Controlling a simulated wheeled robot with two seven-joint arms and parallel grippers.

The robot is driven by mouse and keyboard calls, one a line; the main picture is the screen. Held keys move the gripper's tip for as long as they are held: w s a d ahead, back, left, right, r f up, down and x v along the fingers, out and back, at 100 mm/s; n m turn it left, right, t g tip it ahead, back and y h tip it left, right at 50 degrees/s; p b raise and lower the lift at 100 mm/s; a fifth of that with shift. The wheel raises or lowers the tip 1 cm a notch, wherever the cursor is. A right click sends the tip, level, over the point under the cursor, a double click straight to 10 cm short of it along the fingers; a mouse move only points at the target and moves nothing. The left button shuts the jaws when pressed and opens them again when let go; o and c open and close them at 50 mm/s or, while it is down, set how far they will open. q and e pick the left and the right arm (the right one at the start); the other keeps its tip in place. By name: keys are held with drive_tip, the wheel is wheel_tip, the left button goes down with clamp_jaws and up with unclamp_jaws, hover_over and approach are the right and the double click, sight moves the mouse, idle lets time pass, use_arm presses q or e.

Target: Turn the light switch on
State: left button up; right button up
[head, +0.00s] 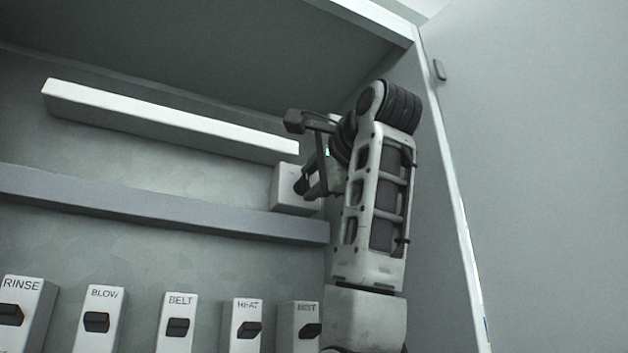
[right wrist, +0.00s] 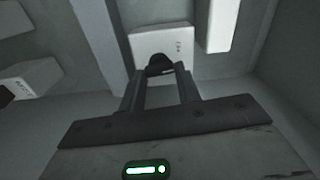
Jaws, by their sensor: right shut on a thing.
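The light switch appears to be the white box (head: 288,196) on the back panel, just above the grey rail near the right corner. Its label is too small to read. In the right wrist view the box (right wrist: 163,38) shows a dark lever (right wrist: 159,61). My right gripper (head: 304,184) is at the front of this box, partly hiding it. In the right wrist view its two fingers (right wrist: 161,72) stand on either side of the lever and are shut on it. The lever's exact tilt is hard to tell. My left gripper is in neither view.
A row of labelled switches, RINSE (head: 18,312), BLOW (head: 97,322), BELT (head: 177,323) and HEAT (head: 245,327), plus one partly hidden by my arm (head: 300,330), runs below the grey rail (head: 150,208). A long white bar (head: 160,118) is above. A side wall is close at right.

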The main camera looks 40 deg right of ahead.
drive_tip(key=m, duration=0.5)
drive_tip(key=shift+f+m, duration=0.1)
drive_tip(key=shift+m, duration=0.3)
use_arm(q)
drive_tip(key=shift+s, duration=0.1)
use_arm(e)
drive_tip(key=shift+m, duration=0.7)
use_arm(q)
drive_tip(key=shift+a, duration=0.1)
use_arm(e)
drive_tip(key=shift+f, duration=0.1)
drive_tip(key=o, duration=1)
use_arm(q)
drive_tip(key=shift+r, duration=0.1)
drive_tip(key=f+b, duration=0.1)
drive_tip(key=b, duration=0.1)
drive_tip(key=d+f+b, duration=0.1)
drive_tip(key=b, duration=0.1)
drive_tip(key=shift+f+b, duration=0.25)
drive_tip(key=shift+b, duration=0.15)
use_arm(e)
drive_tip(key=v, duration=1.6)
